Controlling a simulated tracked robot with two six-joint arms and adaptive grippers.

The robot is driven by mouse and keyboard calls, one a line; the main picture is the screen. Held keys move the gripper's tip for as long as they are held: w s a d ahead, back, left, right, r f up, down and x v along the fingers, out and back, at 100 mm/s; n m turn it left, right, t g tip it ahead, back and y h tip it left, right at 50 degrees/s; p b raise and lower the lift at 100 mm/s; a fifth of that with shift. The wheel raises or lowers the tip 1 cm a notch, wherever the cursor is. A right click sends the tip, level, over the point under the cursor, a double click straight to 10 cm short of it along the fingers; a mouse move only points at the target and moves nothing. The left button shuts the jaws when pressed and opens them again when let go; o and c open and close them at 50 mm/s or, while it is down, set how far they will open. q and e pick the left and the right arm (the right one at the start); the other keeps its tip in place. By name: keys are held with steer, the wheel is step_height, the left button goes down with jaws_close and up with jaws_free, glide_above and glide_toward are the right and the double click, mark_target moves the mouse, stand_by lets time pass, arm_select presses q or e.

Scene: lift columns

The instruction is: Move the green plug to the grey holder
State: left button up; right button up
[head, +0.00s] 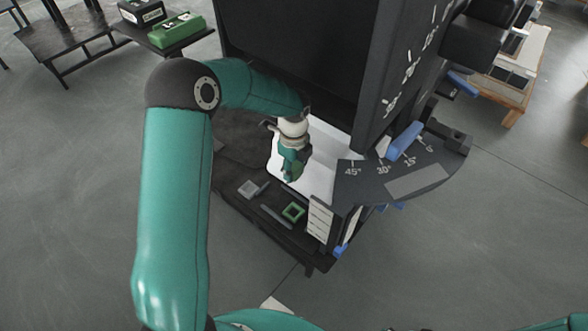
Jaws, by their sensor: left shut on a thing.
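My left arm reaches in from the left, and its gripper (292,174) points down over the white panel beside the dark tray. The gripper is shut on a small green piece, which looks like the green plug (294,168); the fingers hide much of it. A grey square piece, which looks like the grey holder (248,188), sits on the dark tray, below and left of the gripper in the picture. A green square frame (293,211) sits on the same tray, below the gripper. My right gripper is not in view.
A tall dark machine column (300,50) stands behind the gripper. An angle plate (415,180) with degree marks and blue handles (404,141) is to the right. Thin grey bars (276,217) lie on the tray. A side table with a green box (177,29) stands at upper left.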

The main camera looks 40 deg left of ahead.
arm_select(q)
steer(key=shift+r+p, duration=1.45)
steer(key=shift+r, duration=0.4)
steer(key=shift+r, duration=0.1)
steer(key=s+a+p, duration=0.2)
steer(key=a+p, duration=0.4)
steer(key=a, duration=1.2)
steer(key=shift+w+a+f+b, duration=0.1)
steer(key=shift+f+b, duration=3.8)
steer(key=shift+f, duration=1.85)
steer(key=shift+w+a+f+b, duration=0.1)
steer(key=shift+f+b, duration=3.75)
steer(key=shift+f, duration=1.85)
